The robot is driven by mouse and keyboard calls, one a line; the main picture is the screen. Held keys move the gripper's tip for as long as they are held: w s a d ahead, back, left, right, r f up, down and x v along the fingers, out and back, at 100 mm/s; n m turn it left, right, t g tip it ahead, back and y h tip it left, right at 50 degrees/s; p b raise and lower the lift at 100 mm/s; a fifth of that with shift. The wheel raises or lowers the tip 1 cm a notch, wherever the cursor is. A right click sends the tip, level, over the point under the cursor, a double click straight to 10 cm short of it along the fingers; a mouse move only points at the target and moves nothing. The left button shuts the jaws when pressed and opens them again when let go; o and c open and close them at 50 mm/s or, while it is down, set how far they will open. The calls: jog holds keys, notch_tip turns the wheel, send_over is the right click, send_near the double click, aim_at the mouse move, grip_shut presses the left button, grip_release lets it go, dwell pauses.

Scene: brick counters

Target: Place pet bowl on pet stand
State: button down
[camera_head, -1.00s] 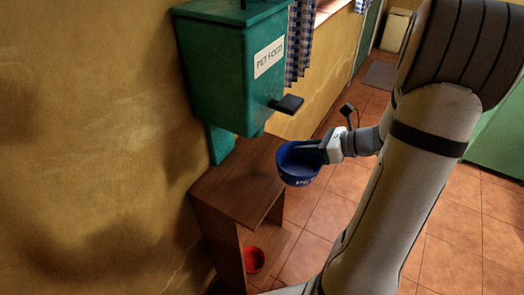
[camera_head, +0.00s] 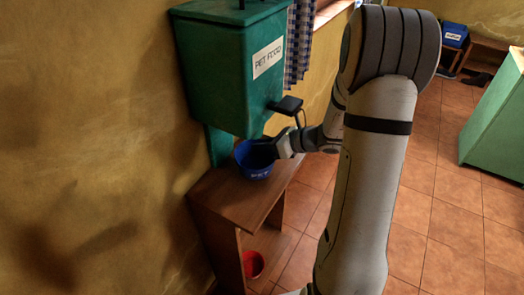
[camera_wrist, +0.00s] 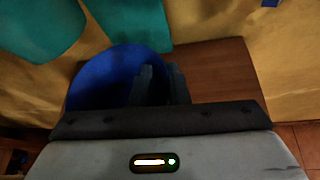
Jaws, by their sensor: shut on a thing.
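The bowl is over the top of the brown wooden stand (camera_head: 226,203), in front of the green dispenser's foot. I cannot tell whether its base touches the wood. In the wrist view the bowl (camera_wrist: 98,78) fills the left middle, with my dark gripper fingers (camera_wrist: 152,82) at its right side and the wooden top (camera_wrist: 215,75) to the right. The bowl's lower part is hidden there by my gripper body.
A green pet food dispenser (camera_head: 228,75) with a dark lever (camera_head: 286,105) stands above and behind the bowl. A red bowl (camera_head: 253,264) is on the stand's lower level. A blue labelled bin (camera_head: 454,36) is at the far right. The stand's front top is clear.

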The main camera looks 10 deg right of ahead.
jog(key=shift+f, duration=0.95)
jog(key=shift+w+a+f, duration=0.15)
jog(key=shift+f, duration=0.2)
jog(key=c, duration=1.4)
grip_release()
jog(key=shift+o, duration=0.2)
jog(key=shift+r, duration=0.1)
jog(key=p+v, duration=0.1)
jog(key=v, duration=1.1)
jog(key=shift+a, duration=0.1)
